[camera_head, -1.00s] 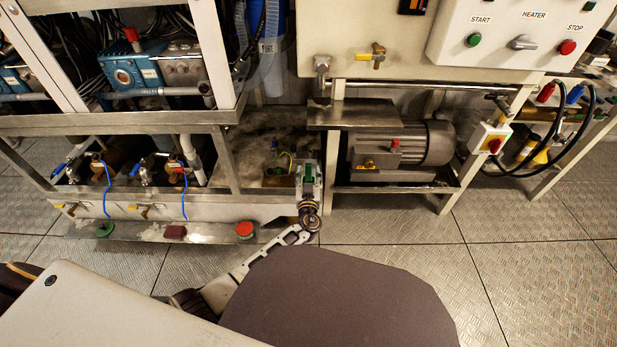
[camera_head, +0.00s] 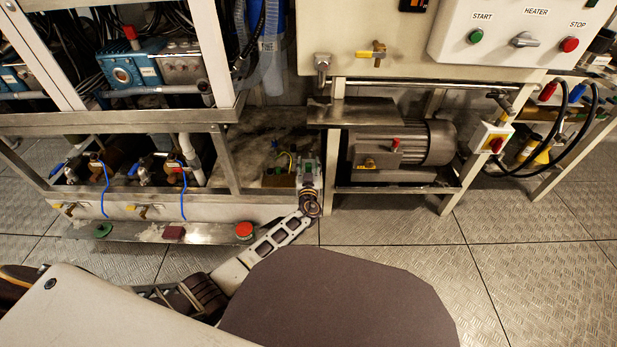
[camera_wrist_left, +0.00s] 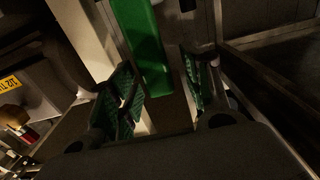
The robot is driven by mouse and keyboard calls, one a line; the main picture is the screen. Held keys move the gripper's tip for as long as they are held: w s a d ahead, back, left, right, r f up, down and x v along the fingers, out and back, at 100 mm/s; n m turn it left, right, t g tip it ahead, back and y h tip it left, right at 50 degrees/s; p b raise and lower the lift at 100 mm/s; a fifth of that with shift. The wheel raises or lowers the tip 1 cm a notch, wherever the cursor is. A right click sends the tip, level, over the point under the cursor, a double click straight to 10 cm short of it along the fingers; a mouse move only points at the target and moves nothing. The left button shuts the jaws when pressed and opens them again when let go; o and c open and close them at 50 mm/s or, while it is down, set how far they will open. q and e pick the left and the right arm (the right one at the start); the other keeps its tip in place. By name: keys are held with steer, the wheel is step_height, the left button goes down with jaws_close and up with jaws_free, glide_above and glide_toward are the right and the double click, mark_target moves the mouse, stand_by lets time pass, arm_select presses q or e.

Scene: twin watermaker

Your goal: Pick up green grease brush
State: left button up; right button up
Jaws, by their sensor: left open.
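A long flat green piece, likely the green grease brush (camera_wrist_left: 145,45), shows in the left wrist view, running from the top edge down toward the space between my fingers. My left gripper (camera_wrist_left: 163,92) is open, with a green-padded finger on either side of the line of this piece. I see no grip on it, and its far end is out of the frame. In the head view my left gripper (camera_head: 308,163) is small, by the frame post at the middle of the machine; the brush cannot be made out there. My right gripper is not in view.
A metal ledge (camera_head: 150,232) carries a green round item (camera_head: 103,229), a dark red block (camera_head: 174,233) and a red round item (camera_head: 244,230). A grey motor (camera_head: 420,145) sits right of the gripper. Frame posts and rails stand close around it. The floor at right is clear.

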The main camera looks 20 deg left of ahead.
arm_select(q)
jaws_close()
stand_by(0.4)
steer(key=shift+r, duration=0.1)
step_height(320, 180, up, 8)
steer(key=p, duration=0.3)
steer(key=shift+r+p, duration=0.4)
steer(key=shift+r, duration=0.5)
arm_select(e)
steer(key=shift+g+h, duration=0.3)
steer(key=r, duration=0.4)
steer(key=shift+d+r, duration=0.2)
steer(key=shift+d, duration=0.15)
